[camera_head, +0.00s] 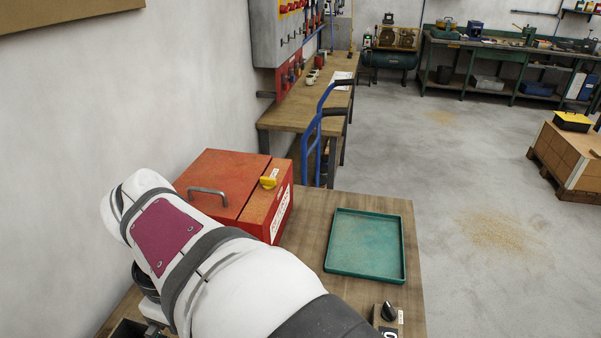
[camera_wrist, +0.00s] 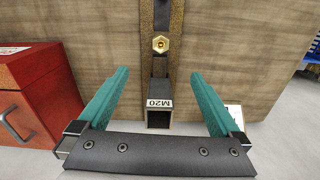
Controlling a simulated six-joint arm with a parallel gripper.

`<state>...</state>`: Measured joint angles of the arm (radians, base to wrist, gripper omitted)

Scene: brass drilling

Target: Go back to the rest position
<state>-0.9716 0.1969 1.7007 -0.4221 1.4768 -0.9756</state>
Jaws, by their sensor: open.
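My gripper (camera_wrist: 162,95) shows in the wrist view with its two teal fingers spread wide apart and nothing between them. Beyond the fingers, a brass hex piece (camera_wrist: 160,44) sits on a dark narrow rail (camera_wrist: 173,62) on the wooden bench. A small holder labelled M20 (camera_wrist: 159,103) lies between the fingers in the picture; I cannot tell its distance from them. In the head view my white arm reaches to the left over the bench, and the gripper itself is hidden there.
A red metal box (camera_head: 222,178) with a handle and yellow knob stands on the bench (camera_head: 310,225) near the wall; its side shows in the wrist view (camera_wrist: 45,85). An empty-looking green tray (camera_head: 365,245) lies to its right. A black-knobbed control box (camera_head: 387,318) is at the front.

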